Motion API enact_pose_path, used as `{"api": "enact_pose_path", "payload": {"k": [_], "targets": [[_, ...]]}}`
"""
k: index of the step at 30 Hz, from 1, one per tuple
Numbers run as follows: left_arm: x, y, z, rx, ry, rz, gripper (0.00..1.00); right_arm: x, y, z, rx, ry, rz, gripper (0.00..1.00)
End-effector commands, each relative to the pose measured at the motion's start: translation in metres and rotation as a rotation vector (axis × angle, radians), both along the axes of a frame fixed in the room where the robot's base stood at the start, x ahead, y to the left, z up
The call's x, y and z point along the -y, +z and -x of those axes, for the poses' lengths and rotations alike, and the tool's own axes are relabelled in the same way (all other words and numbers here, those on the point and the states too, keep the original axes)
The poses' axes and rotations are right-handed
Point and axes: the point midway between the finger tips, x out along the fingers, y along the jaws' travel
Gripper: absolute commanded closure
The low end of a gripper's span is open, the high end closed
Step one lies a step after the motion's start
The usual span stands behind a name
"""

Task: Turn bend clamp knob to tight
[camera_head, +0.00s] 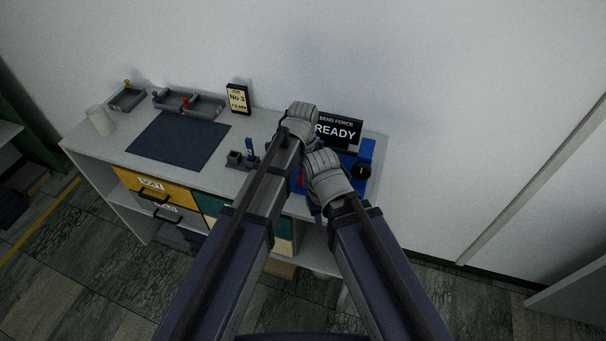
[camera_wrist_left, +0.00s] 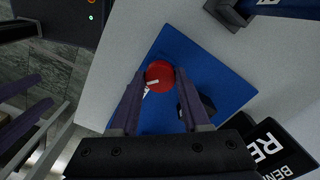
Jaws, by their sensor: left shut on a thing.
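The red knob (camera_wrist_left: 160,75), with a white mark on it, sits over the blue base plate (camera_wrist_left: 225,88) in the left wrist view. My left gripper (camera_wrist_left: 160,80) has one finger on each side of this knob and is shut on it. In the head view, my forearms and wrists cover most of the blue press (camera_head: 365,153); only a bit of red (camera_head: 299,179) shows between them. A round black part (camera_head: 361,171) shows at the press's right side. My right gripper's fingers are hidden behind its wrist. The knob's setting cannot be read.
A black sign (camera_head: 338,130) reading BEND FORCE READY stands behind the press. A grey holder (camera_head: 240,161) with a blue tool is to its left. A dark mat (camera_head: 180,140), grey trays (camera_head: 187,104), a No 3 card (camera_head: 237,98) and a white cup (camera_head: 100,120) are farther left.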

Motion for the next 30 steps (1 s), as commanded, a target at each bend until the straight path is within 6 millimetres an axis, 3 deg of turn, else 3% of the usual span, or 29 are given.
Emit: {"api": "enact_pose_path", "payload": {"k": [15,30], "targets": [[-0.0003,-0.0002,0.0,-0.001,-0.453,-0.001,1.0,0.0,-0.0002,0.0,0.0,0.0,0.0,0.66],[-0.0003,-0.0002,-0.0001,-0.001,-0.667,-0.001,1.0,0.0,-0.0002,0.0,0.0,0.0,0.0,0.66]]}}
